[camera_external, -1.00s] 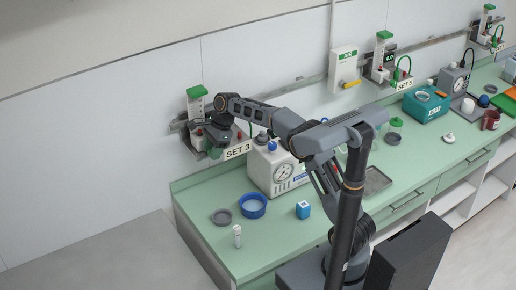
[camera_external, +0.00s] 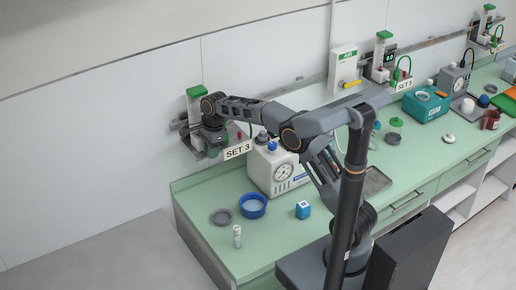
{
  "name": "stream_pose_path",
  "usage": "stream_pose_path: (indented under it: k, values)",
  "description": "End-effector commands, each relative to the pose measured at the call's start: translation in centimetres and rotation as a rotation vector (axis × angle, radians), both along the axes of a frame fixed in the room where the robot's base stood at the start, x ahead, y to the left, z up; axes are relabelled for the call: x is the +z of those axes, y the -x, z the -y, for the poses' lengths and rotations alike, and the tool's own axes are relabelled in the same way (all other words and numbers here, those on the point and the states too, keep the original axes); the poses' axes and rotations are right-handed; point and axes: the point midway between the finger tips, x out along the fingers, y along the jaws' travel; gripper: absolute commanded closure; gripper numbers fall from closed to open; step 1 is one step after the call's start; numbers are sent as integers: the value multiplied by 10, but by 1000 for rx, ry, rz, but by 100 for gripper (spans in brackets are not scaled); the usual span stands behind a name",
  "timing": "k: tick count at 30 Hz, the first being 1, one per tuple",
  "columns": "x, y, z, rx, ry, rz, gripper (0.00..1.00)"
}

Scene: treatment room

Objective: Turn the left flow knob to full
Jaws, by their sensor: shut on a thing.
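The left flowmeter (camera_external: 196,97) with a green top hangs on the wall rail at the left, above a plate marked SET 3 (camera_external: 239,150). My gripper (camera_external: 212,148) is at the lower part of this flowmeter, pointing down. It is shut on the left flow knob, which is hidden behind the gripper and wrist. The knob's setting cannot be read from here. Two more green-topped flowmeters stand further right on the rail, one above a SET 5 plate (camera_external: 405,83) and another (camera_external: 487,20) at the far right.
A white box with a dial (camera_external: 275,168) stands on the green counter just below my forearm. A blue ring-shaped dish (camera_external: 253,205), a grey dish (camera_external: 221,217), a blue cube (camera_external: 303,209) and a small white vial (camera_external: 237,236) are in front. A wall box with a yellow lever (camera_external: 343,66) is to the right.

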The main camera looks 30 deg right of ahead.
Motion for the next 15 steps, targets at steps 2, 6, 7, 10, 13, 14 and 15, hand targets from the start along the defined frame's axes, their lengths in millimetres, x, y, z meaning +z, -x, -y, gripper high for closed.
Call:
stream_pose_path:
  k: [2,6,7,10,13,14,15]
  values:
    - [0,3,-3,6,79,-15,96]
    - [-5,3,-4,5,211,-13,96]
    - [-5,2,-5,4,239,-12,96]
    - [-7,2,-6,4,329,-11,96]
    - [-8,2,-7,3,411,-13,96]
    - [-8,2,-7,3,435,-12,96]
    - [-9,2,-7,4,465,-12,96]
